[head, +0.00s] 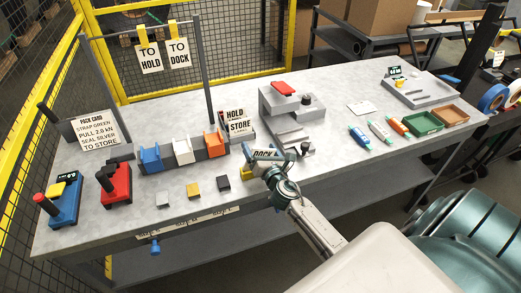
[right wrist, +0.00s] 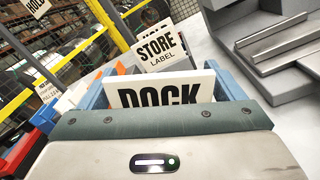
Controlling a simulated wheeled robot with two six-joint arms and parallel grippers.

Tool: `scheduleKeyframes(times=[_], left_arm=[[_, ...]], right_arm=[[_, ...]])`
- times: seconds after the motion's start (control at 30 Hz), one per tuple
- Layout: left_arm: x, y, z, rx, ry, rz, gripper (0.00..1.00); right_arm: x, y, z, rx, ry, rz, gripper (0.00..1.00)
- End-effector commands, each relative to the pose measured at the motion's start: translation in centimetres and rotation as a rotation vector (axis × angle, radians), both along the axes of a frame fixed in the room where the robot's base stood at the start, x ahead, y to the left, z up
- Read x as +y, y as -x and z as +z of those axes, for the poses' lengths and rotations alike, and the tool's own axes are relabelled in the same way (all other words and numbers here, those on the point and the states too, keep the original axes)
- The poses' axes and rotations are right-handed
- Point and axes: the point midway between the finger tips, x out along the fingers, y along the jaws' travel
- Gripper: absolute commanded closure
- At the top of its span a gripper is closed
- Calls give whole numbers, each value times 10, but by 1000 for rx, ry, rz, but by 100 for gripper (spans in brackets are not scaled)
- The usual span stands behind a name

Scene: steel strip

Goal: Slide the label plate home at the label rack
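My right gripper (head: 266,154) is over the table's front middle, with the white DOCK label plate (right wrist: 160,90) between its blue fingers (right wrist: 160,88). The fingers appear to meet the plate's two side edges, so the gripper looks shut on it. In the head view the DOCK plate (head: 264,155) is tilted and partly covered by the gripper. Just behind and left is the label rack with a HOLD plate (head: 235,114) and a STORE plate (head: 240,127). The STORE plate (right wrist: 160,47) stands beyond the DOCK plate in the right wrist view. The rack's base is mostly hidden. My left gripper is not in view.
A grey fixture with a red top (head: 283,88) stands right of the rack. Blue, white and orange holders (head: 183,151) stand left. Small blocks (head: 193,190) lie in front of them. Coloured tubes (head: 380,130) and trays (head: 422,122) are at right. Hanging signs (head: 163,55) are behind.

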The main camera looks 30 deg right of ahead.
Motion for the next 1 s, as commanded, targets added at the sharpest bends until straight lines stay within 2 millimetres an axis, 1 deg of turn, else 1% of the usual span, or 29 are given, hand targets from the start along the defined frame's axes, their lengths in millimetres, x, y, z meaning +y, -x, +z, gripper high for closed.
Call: scheduleKeyframes(times=[0.23,0.37,0.47,0.67,0.8,0.9,1.0], left_arm=[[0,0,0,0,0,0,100],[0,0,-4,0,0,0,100],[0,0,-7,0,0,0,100],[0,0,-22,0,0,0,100],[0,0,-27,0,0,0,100],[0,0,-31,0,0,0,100],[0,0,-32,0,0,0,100]], right_arm=[[0,0,1,0,0,0,0],[0,2,-2,0,1,0,0],[3,15,-3,1,2,1,0],[19,54,-6,0,-2,1,0],[24,79,-4,1,1,0,0],[27,92,-4,1,1,0,0],[29,100,-3,0,0,1,0]])
